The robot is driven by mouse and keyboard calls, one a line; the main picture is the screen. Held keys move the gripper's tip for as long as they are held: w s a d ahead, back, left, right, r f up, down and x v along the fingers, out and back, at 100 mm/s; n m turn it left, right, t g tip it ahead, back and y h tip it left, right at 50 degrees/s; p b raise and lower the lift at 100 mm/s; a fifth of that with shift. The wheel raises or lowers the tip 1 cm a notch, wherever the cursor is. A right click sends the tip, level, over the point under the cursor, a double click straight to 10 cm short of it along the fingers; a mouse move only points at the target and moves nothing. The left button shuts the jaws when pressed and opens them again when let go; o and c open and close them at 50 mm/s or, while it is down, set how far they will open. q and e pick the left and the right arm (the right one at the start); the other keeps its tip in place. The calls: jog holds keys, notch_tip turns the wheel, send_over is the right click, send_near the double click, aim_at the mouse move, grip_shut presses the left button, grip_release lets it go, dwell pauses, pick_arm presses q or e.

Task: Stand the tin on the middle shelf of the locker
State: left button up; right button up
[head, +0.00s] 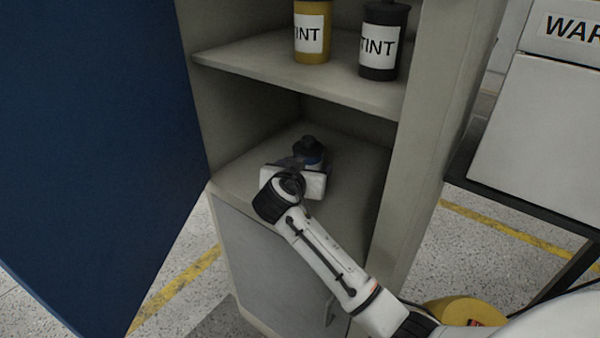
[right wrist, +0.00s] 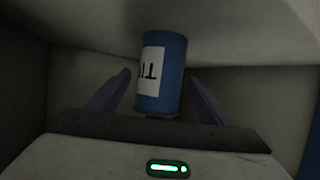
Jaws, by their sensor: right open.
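The blue tin (head: 312,158) with a dark cap stands upright on the locker shelf (head: 350,165) below the one with other tins. The right wrist view shows the tin (right wrist: 162,75) and part of its white label, inverted. My right gripper (head: 300,165) reaches into this compartment. Its two fingers are open, one on each side of the tin, with visible gaps in the right wrist view (right wrist: 158,92). In the head view the gripper body hides the tin's lower front. My left gripper is not in view.
The shelf above (head: 240,62) holds a yellow tin (head: 312,30) and a black tin (head: 382,40). The blue locker door (head: 90,130) stands open at left. A closed grey panel (head: 270,270) is below. A grey cabinet marked WAR (head: 540,130) is at right.

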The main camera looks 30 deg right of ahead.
jog(key=v, duration=0.9)
jog(key=shift+s+a, duration=0.25)
jog(key=shift+s, duration=0.05)
